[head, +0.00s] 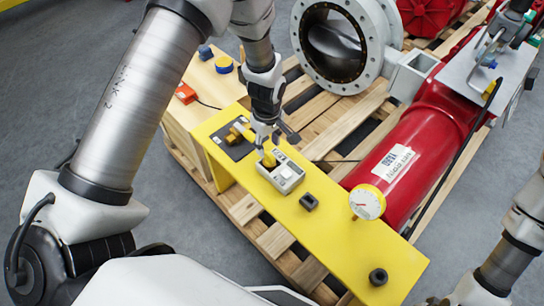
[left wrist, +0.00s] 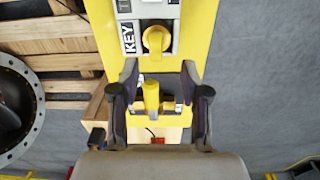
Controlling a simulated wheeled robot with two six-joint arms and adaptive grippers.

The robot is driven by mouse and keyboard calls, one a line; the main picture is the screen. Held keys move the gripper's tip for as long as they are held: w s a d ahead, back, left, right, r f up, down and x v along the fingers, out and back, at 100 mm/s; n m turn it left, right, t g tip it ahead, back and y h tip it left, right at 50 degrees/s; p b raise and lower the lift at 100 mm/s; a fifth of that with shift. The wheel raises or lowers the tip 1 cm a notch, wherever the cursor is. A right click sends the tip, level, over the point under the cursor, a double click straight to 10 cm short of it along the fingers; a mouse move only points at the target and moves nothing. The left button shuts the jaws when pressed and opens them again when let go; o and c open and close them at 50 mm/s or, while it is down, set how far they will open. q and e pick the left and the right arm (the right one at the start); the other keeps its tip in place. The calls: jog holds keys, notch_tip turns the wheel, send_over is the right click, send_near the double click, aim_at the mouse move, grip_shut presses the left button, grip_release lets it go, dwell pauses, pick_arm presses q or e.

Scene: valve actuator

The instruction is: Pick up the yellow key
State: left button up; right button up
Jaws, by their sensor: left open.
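The yellow key (head: 268,159) sits in a light grey box (head: 287,178) on a yellow bench top. In the left wrist view the key (left wrist: 156,40) has a round head beside a "KEY" label, just beyond my fingertips. My left gripper (head: 275,138) is open above the bench, close to the key end of the box. It also shows in the left wrist view (left wrist: 160,78), with its fingers apart and nothing held. My right gripper is not in view.
A yellow handle (head: 246,130) on a dark plate lies beside the key box; it shows between my fingers (left wrist: 151,95). Black blocks, a white gauge (head: 367,202) and a red cylinder (head: 415,150) are to the right. A flanged valve (head: 335,45) stands behind on the wooden pallet.

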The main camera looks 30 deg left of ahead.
aim_at(270, 154)
pick_arm(q)
jog(key=f, duration=0.6)
jog(key=shift+w+d+f, duration=0.15)
jog(key=shift+w+f, duration=0.1)
jog(key=shift+w, duration=0.05)
grip_shut()
jog(key=shift+r, duration=0.1)
notch_tip(270, 154, up, 10)
jog(key=shift+f, duration=0.1)
